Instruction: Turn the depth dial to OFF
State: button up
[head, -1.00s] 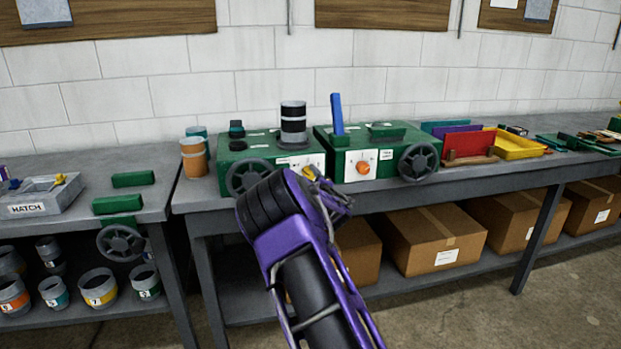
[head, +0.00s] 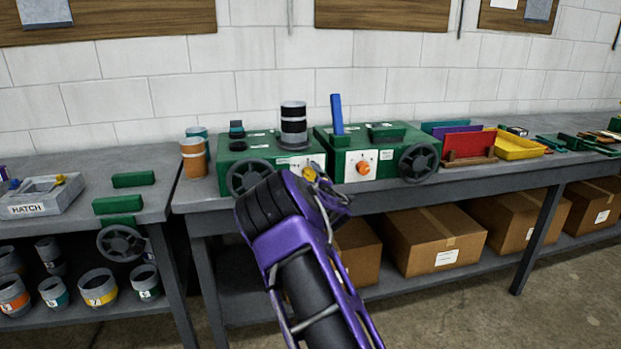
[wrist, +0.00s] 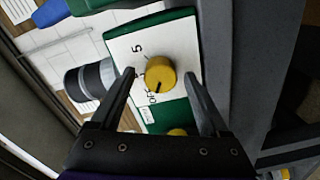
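A yellow dial (wrist: 160,74) sits on a white panel of the left green machine (head: 232,170). The panel carries a "5" and an "OFF" label. The dial's dark pointer mark faces toward the OFF side in the wrist view. My gripper (wrist: 159,75) is open, with one finger on each side of the dial and visible gaps between fingers and dial. In the head view my gripper (head: 322,182) is in front of the left machine's panel and hides part of it. I cannot read a "depth" label.
A second yellow knob (wrist: 177,132) is close by on the same machine. A black handwheel (head: 248,178) is left of my gripper. The right machine has an orange dial (head: 363,168) and another handwheel (head: 418,162). Cardboard boxes (head: 435,240) stand under the bench.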

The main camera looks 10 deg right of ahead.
jog(key=s, duration=1.7)
jog(key=shift+s+r+p, duration=0.15)
jog(key=shift+s+p, duration=0.1)
jog(key=shift+p, duration=0.05)
jog(key=shift+d, duration=0.1)
